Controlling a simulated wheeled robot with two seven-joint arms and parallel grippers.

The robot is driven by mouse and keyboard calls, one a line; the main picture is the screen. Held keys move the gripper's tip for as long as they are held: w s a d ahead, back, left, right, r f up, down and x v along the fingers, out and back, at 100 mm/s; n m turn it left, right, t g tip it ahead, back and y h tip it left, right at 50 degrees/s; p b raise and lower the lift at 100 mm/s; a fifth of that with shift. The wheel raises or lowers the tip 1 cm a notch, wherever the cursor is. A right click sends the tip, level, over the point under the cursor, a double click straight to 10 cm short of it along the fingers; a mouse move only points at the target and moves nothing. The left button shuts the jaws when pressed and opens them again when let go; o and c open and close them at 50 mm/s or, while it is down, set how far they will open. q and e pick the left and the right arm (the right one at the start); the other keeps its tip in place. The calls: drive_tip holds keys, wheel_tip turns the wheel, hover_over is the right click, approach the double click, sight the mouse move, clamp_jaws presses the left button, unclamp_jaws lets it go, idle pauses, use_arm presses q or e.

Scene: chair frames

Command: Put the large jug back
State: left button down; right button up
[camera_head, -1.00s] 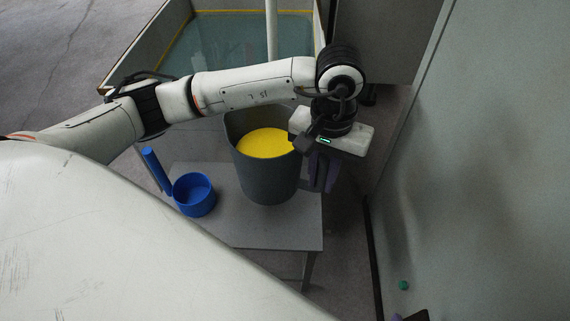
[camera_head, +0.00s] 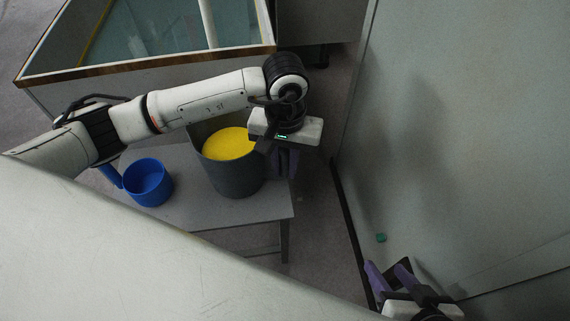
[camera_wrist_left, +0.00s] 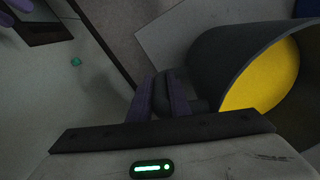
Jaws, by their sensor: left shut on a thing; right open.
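The large jug (camera_head: 236,178) is a dark grey vessel with yellow contents, upright at the right part of a grey table. I cannot tell whether its base touches the tabletop. My left gripper (camera_head: 285,163) is at its right side, shut on its handle. In the left wrist view the purple fingers (camera_wrist_left: 163,95) close on the dark handle beside the jug (camera_wrist_left: 213,55). My right gripper (camera_head: 388,282) is open and empty at the bottom right, near the wall panel.
The grey table (camera_head: 215,211) also holds a blue cup (camera_head: 148,184) with a long blue handle, left of the jug. A wood-rimmed tank (camera_head: 150,70) stands behind. A pale wall panel (camera_head: 460,130) with a small green knob (camera_head: 381,238) bounds the right.

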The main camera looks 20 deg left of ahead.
use_arm(q)
drive_tip(key=shift+r, duration=0.1)
drive_tip(key=c, duration=1.7)
unclamp_jaws()
drive_tip(key=shift+o, duration=0.3)
use_arm(e)
drive_tip(key=shift+s+a+f, duration=0.1)
use_arm(q)
drive_tip(key=shift+r, duration=0.25)
wheel_tip(320, 180, up, 12)
drive_tip(key=p, duration=0.2)
drive_tip(key=shift+f+p, duration=0.25)
drive_tip(key=shift+p, duration=0.15)
use_arm(e)
drive_tip(key=shift+s+d+r+m+t+h, duration=0.2)
drive_tip(key=shift+d+r+t, duration=0.1)
drive_tip(key=shift+d+r, duration=0.2)
drive_tip(key=shift+s+d+r+m+t+h, duration=0.1)
drive_tip(key=shift+d+r+m+t, duration=0.1)
drive_tip(key=shift+d+r+t, duration=0.25)
drive_tip(key=shift+r, duration=0.1)
